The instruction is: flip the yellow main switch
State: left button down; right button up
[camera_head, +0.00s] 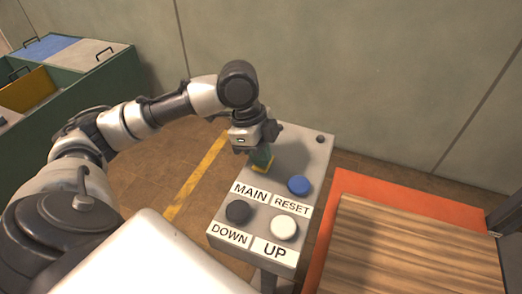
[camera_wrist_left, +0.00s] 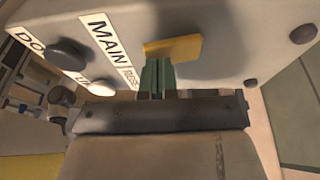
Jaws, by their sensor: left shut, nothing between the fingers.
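The yellow main switch (camera_head: 262,168) sits on the grey control panel (camera_head: 309,150), above the MAIN label (camera_head: 251,193). It is partly hidden by my left gripper (camera_head: 262,160), which reaches down to it from above. In the left wrist view the yellow switch (camera_wrist_left: 173,47) shows as a flat tilted piece just past the shut green fingertips (camera_wrist_left: 156,66). The fingertips are at the switch's edge; I cannot tell whether they touch it. Nothing is held between them. My right gripper is not in view.
The panel also has a blue RESET button (camera_head: 299,185), a black DOWN button (camera_head: 238,212) and a white UP button (camera_head: 284,228). A wooden platform with an orange border (camera_head: 356,183) lies at right. Green bins (camera_head: 105,85) stand at the upper left.

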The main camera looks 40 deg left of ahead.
pick_arm(q)
jog(key=shift+s+f+t, duration=0.2)
jog(key=shift+f+t, duration=0.15)
jog(key=shift+t, duration=0.05)
jog(key=shift+r, duration=0.1)
jog(key=shift+w+a+r+p, duration=0.1)
jog(key=shift+w+r+p, duration=0.1)
jog(key=shift+w+p, duration=0.6)
jog(key=shift+p, duration=0.1)
